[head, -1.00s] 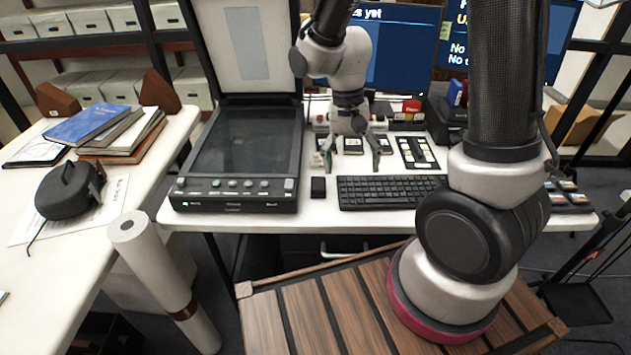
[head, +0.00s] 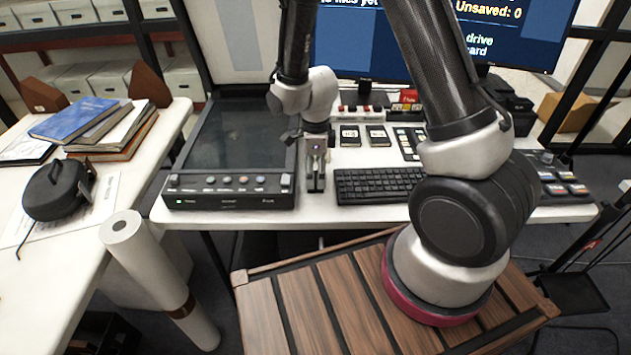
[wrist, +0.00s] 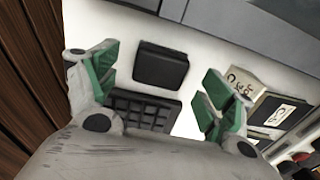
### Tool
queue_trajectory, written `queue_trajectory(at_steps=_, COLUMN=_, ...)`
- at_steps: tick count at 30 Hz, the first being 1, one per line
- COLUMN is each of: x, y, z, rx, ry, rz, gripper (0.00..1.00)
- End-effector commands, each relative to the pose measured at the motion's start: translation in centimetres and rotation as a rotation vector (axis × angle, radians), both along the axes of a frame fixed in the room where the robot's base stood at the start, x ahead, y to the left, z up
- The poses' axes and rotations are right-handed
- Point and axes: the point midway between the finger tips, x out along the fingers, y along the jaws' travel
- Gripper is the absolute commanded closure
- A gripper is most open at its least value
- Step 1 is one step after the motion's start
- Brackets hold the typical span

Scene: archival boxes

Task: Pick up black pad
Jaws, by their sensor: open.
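In the wrist view the black pad (wrist: 160,66) is a small dark square lying on the white desk, above the edge of the keyboard (wrist: 140,108). My gripper (wrist: 161,64) is open, with one green-lined finger on each side of the pad and white desk showing between. The gap in height cannot be told. In the head view my gripper (head: 316,184) points down between the flatbed scanner (head: 232,197) and the keyboard (head: 378,184). There its fingers line up one behind the other and hide the pad.
Small cards (head: 350,135) lie behind the keyboard, below the monitors (head: 370,45). The scanner stands close on the left of my gripper. A table at the left holds books (head: 75,119) and a black round device (head: 54,190).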

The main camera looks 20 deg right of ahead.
Motion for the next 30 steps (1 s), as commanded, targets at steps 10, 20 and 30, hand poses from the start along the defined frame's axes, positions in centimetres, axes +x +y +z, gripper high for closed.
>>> queue_trajectory(at_steps=10, x=0.0, y=0.0, z=-2.8, rx=0.0, ry=0.0, rz=0.001, gripper=0.18)
queue_trajectory(at_steps=20, x=0.0, y=0.0, z=-2.8, rx=0.0, ry=0.0, rz=0.002, gripper=0.6)
queue_trajectory(at_steps=30, x=0.0, y=0.0, z=-2.7, rx=0.0, ry=0.0, rz=0.002, gripper=0.72)
